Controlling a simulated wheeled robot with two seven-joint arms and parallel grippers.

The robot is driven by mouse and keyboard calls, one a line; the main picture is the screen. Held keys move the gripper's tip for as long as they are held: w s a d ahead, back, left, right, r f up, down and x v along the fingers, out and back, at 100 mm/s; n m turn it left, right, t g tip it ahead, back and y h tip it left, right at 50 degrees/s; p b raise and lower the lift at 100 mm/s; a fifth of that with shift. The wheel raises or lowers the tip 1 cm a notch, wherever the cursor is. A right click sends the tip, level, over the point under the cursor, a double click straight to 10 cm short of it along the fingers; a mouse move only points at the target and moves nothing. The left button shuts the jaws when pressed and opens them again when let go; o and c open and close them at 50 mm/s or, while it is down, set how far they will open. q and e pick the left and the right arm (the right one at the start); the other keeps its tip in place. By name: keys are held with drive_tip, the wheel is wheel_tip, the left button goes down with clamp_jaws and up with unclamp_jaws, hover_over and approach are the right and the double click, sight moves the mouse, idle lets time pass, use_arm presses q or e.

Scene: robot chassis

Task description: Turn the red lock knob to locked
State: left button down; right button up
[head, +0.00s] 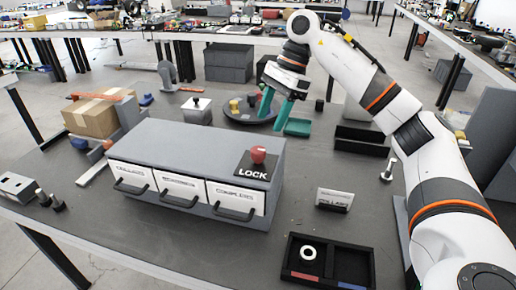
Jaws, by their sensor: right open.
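The red lock knob (258,154) sits on a black plate marked LOCK (254,173), on the right end of the top of a grey drawer cabinet (190,141). The cabinet has three white-fronted drawers with dark handles, all shut. How the knob is turned is too small to tell. My right gripper (273,110) has green fingers and points down, open, over the round dark turntable behind the cabinet. It is behind the knob and apart from it. Whether anything stands between its fingers is unclear. My left gripper is out of view.
A round turntable (236,118) with small coloured pieces stands behind the cabinet. A cardboard box (98,115) is at the left. A white label stand (334,199) and a black tray (301,272) with a white ring are at front right. Bare tabletop lies right of the cabinet.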

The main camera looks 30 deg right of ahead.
sight(258, 149)
drive_tip(key=x, duration=1)
drive_tip(key=shift+r, duration=0.1)
drive_tip(key=c, duration=0.9)
